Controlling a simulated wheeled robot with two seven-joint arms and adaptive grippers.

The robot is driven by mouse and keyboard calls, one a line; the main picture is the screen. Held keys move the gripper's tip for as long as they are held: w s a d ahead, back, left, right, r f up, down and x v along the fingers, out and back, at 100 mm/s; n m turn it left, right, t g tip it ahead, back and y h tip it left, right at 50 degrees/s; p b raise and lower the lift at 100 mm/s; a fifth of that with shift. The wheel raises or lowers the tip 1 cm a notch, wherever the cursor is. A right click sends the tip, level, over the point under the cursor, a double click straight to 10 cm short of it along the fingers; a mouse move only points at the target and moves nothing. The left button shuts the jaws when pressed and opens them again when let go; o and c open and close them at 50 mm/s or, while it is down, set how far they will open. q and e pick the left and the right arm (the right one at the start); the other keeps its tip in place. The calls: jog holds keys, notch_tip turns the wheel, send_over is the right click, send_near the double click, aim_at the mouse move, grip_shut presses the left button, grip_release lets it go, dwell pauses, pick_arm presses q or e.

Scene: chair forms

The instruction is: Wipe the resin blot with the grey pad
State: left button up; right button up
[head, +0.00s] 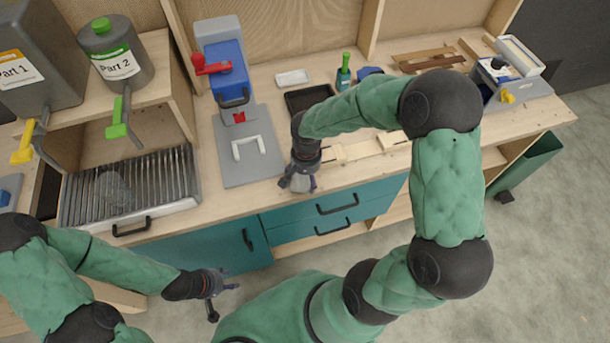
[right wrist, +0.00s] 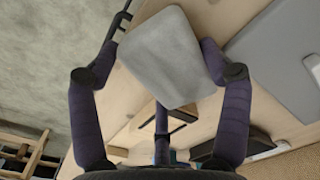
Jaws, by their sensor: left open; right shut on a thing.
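My right gripper (head: 298,181) is shut on the grey pad (head: 300,184), just right of the press's grey base plate, near the bench's front edge. In the right wrist view the pad (right wrist: 165,60) is a flat grey block between both fingers, over the wooden bench top. I cannot tell whether it touches the wood. I cannot make out the resin blot; the pad and arm hide part of the bench. My left gripper (head: 220,286) is open and empty, low in front of the teal drawers, away from the bench top.
The blue press with a red handle (head: 228,75) stands on its base plate (head: 262,165). Left is a slatted grille (head: 150,185) with a grey patch on it. Behind my right gripper are a black tray (head: 308,97), a white dish (head: 292,78) and a green-handled bottle (head: 344,75).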

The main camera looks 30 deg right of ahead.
jog(key=shift+s+d+r+p, duration=0.1)
jog(key=shift+s+r+p, duration=0.05)
jog(key=shift+r+p, duration=0.3)
jog(key=shift+s+d+r+p, duration=0.1)
jog(key=shift+r+p, duration=0.15)
jog(key=shift+r, duration=0.3)
jog(key=shift+a+r+p, duration=0.1)
jog(key=shift+r+p, duration=1.05)
jog(key=shift+r, duration=0.7)
jog(key=shift+r+p, duration=0.95)
jog(key=shift+r, duration=0.6)
jog(key=shift+f, duration=0.15)
jog(key=shift+g, duration=0.3)
jog(key=shift+f+b, duration=3.1)
jog(key=shift+f, duration=0.9)
jog(key=shift+f+b, duration=0.85)
jog(key=shift+f, duration=0.15)
